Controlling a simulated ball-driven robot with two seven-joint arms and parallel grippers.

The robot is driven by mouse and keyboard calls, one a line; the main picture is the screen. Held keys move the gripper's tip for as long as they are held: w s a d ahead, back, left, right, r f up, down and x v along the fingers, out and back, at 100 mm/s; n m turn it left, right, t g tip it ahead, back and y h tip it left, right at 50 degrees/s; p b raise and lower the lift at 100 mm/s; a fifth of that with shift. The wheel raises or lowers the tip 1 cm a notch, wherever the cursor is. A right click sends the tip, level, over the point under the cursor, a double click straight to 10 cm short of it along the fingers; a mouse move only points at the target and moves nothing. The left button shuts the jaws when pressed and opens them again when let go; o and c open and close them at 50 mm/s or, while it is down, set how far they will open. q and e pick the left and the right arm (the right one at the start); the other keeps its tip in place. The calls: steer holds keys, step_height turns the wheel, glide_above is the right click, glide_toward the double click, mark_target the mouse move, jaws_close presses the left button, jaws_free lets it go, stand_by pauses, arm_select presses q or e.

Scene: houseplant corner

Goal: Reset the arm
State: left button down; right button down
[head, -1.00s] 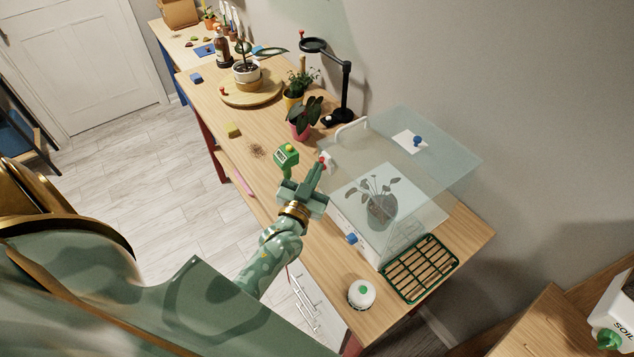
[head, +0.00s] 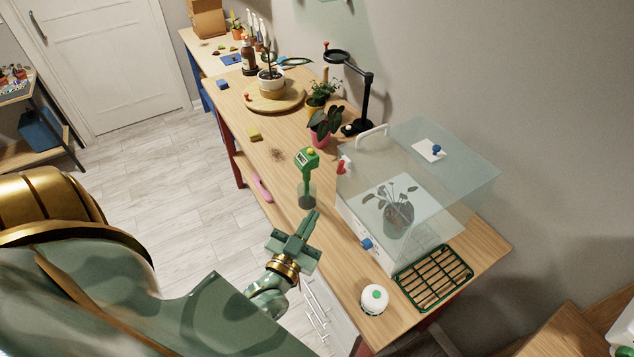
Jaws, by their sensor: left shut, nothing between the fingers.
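My left gripper (head: 309,224) is in the lower middle of the head view, over the front edge of the wooden bench (head: 345,290). Its fingers are together and hold nothing. The clear box (head: 455,185) with a potted plant (head: 398,215) inside is to the right of the gripper. My right gripper is not in view.
A white round item with a green top (head: 375,298) and a green-rimmed slatted rack (head: 434,277) lie at the bench's near end. A black lamp-like stand (head: 367,100), potted plants and a round wooden board (head: 273,103) stand farther back. The floor at left is clear.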

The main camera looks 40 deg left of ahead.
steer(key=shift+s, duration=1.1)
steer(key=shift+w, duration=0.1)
